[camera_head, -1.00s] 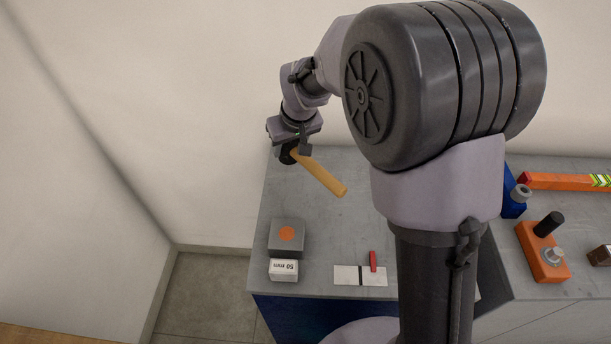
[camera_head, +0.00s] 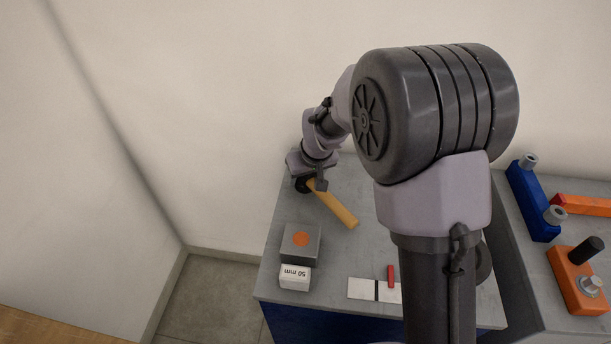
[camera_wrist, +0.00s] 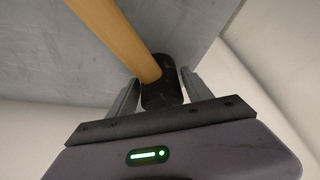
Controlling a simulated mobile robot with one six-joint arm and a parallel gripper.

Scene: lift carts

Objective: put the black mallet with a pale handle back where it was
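The black mallet with a pale handle has its tan handle (camera_head: 333,206) pointing toward the front right, over the grey bench top (camera_head: 364,250). Its dark head shows in the wrist view (camera_wrist: 160,90), between the two fingers. My gripper (camera_head: 306,186) is at the left rear of the bench and is shut on the mallet head; the fingers also show in the wrist view (camera_wrist: 160,88). The handle reaches away from my gripper across the upper left of that view. I cannot tell whether the mallet touches the bench.
A grey block with an orange dot (camera_head: 301,240) and a white "50 mm" block (camera_head: 294,278) stand at the front left. A red piece (camera_head: 391,276) lies by a pale plate (camera_head: 362,289). Blue (camera_head: 535,202) and orange (camera_head: 575,279) fixtures stand right. Walls are behind and left.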

